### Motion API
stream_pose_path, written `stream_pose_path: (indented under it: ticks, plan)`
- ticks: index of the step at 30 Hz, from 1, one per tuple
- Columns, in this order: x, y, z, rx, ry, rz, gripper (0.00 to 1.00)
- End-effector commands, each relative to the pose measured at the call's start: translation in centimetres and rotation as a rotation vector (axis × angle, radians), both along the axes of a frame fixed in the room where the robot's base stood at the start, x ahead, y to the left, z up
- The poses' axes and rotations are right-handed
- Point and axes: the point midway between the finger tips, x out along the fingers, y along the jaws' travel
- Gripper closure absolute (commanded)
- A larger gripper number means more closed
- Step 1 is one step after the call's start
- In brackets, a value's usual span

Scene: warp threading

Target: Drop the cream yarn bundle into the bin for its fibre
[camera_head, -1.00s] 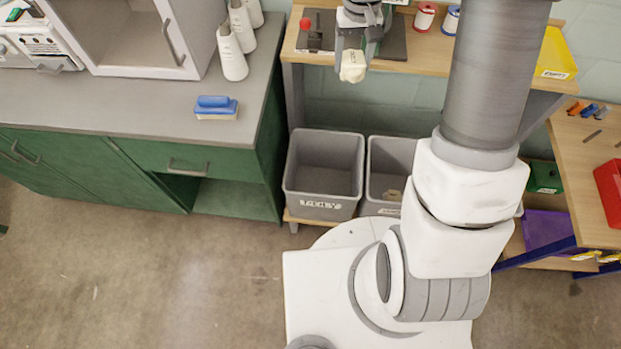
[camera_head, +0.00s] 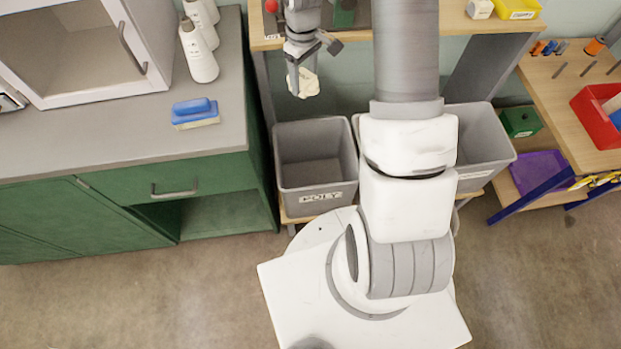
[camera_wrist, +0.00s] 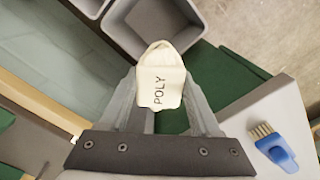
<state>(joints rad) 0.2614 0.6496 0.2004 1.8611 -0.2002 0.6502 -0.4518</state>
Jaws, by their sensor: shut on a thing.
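My gripper (camera_head: 298,82) is shut on the cream yarn bundle (camera_head: 308,84). In the wrist view the bundle (camera_wrist: 158,95) sits between the two fingers, and its tag reads "POLY". In the head view the bundle hangs above and slightly behind a grey bin (camera_head: 322,190) labelled "POLY", clear of its rim. This bin looks empty where its inside shows. A second grey bin (camera_head: 484,150) stands to its right, partly hidden behind my arm.
A wooden shelf (camera_head: 455,18) runs above the bins. A red tray (camera_head: 598,120) is at right.

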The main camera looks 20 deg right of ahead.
Motion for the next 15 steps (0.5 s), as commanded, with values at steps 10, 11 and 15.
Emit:
stream_pose_path:
  ticks: [10, 11, 15]
  plan:
    - [-0.5, -3.8, -17.1, 0.004, 0.004, 0.540, 0.89]
    - [-0.5, -4.0, -18.3, 0.004, 0.004, 0.581, 0.89]
    - [-0.8, -4.7, -22.3, 0.002, 0.000, 0.740, 0.89]
